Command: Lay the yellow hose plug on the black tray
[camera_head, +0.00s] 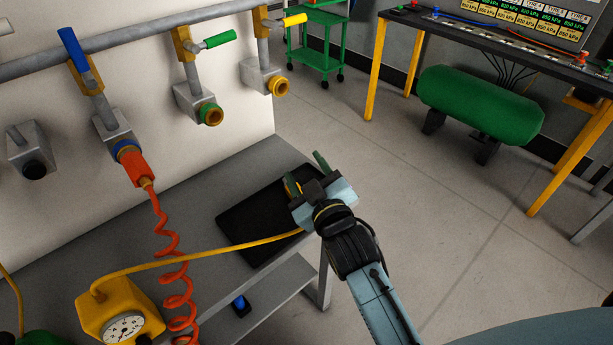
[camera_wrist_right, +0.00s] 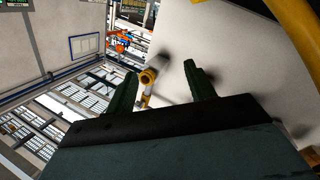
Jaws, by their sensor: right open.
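The black tray (camera_head: 252,218) lies on the grey bench, its right part covered by my right gripper (camera_head: 305,171). That gripper is open, its two green fingers apart, over the tray's right edge. The yellow hose (camera_head: 200,254) runs from the gauge box across the tray and passes behind the gripper. In the right wrist view the open fingers (camera_wrist_right: 160,71) have nothing between them nearby. My left gripper is out of view.
The yellow gauge box (camera_head: 108,305) and coiled orange hose (camera_head: 168,240) stand left of the tray. Wall valves, including a yellow-handled one (camera_head: 263,75), line the panel behind. A green cart (camera_head: 320,45) and green tank (camera_head: 480,105) are farther off. Floor right of the bench is clear.

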